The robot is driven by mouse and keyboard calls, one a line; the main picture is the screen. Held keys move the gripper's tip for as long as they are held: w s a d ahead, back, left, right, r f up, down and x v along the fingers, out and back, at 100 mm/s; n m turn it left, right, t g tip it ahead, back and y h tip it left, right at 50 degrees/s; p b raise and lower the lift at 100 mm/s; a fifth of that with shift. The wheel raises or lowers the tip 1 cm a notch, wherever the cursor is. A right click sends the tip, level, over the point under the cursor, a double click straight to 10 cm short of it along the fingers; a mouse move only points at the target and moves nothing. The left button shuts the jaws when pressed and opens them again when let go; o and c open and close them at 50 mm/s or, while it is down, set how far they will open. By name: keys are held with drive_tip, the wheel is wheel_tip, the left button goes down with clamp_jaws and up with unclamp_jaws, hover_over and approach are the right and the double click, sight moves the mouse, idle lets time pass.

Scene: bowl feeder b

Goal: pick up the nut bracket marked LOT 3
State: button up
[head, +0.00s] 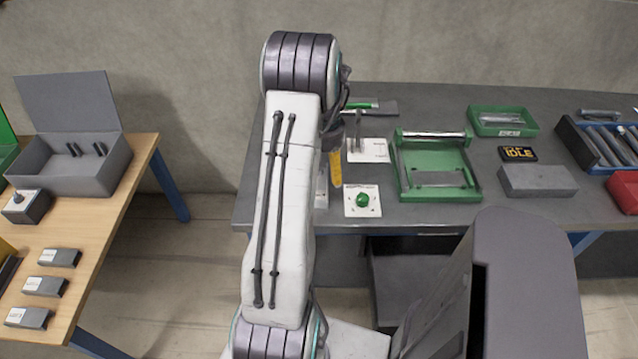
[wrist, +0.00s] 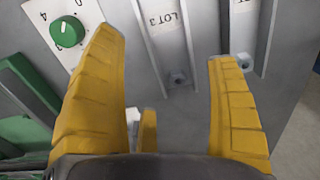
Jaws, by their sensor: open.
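In the head view one yellow finger of my gripper (head: 335,171) shows beside my arm, which hides most of that bench spot. A similar labelled bracket (wrist: 243,30) lies right of it in the wrist view.
A green knob (wrist: 67,31) on a white plate sits left of my fingers; it also shows in the head view (head: 362,200). Right of it stand a green fixture (head: 436,190) and a grey block (head: 538,180). Several labelled grey pieces (head: 60,258) lie on the wooden table.

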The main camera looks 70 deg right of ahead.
drive_tip(key=shift+w+a+f+p, duration=0.1)
drive_tip(key=shift+f+p, duration=0.15)
drive_tip(key=shift+f, duration=1.1)
drive_tip(key=shift+w+a+f+p, duration=0.1)
drive_tip(key=shift+f+p, duration=0.1)
drive_tip(key=shift+f, duration=1.15)
drive_tip(key=shift+c, duration=0.5)
drive_tip(key=c, duration=1)
drive_tip(key=shift+o, duration=0.2)
drive_tip(key=shift+r, duration=0.1)
